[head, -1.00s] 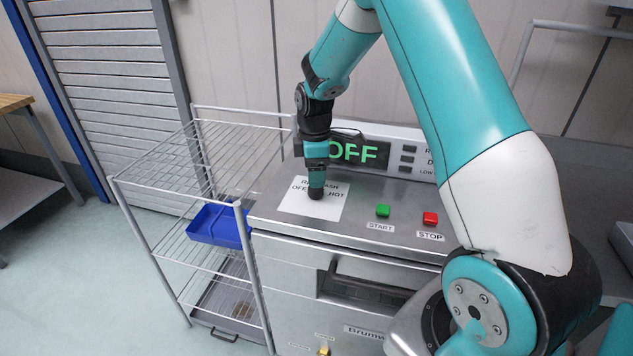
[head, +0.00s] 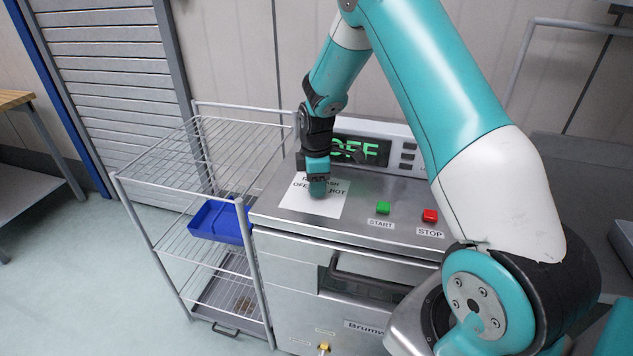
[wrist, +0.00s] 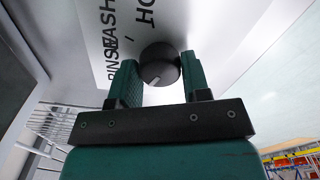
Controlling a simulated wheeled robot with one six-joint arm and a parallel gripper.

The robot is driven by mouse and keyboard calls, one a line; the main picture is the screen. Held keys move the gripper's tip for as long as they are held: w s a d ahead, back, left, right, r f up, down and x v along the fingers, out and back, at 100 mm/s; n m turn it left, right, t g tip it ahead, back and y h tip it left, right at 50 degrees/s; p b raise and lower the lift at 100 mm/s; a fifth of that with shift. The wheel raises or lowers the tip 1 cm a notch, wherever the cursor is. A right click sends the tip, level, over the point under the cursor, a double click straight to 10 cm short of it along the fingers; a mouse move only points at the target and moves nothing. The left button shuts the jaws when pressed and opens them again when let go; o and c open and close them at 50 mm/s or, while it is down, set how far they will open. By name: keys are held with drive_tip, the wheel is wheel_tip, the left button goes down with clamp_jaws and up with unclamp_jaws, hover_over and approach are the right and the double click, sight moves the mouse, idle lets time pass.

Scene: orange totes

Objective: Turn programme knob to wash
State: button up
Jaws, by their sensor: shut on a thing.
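The programme knob (wrist: 160,64) is a round black dial with a light pointer mark, seen in the wrist view between my fingers. My gripper (wrist: 158,80) is shut on it, one teal finger on each side. In the head view my gripper (head: 318,188) points down at the white label plate (head: 327,207) on top of the steel machine, and hides the knob. The plate carries position words, among them OFF, WASH and HOT, partly covered. The display (head: 372,151) shows green letters reading OFF, partly hidden by my wrist.
A green START button (head: 383,208) and a red STOP button (head: 430,215) sit to the right of the plate. A wire rack (head: 190,165) with a blue tray (head: 215,222) stands to the left. The machine's front has a dark handle (head: 365,285).

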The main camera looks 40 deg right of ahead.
drive_tip(key=shift+d+m, duration=0.1)
drive_tip(key=shift+m, duration=0.2)
drive_tip(key=m, duration=0.3)
drive_tip(key=shift+m, duration=0.3)
drive_tip(key=m, duration=0.4)
drive_tip(key=shift+w+r, duration=0.1)
drive_tip(key=m, duration=0.5)
drive_tip(key=shift+m+b, duration=0.3)
drive_tip(key=shift+m, duration=1.9)
drive_tip(key=o, duration=0.9)
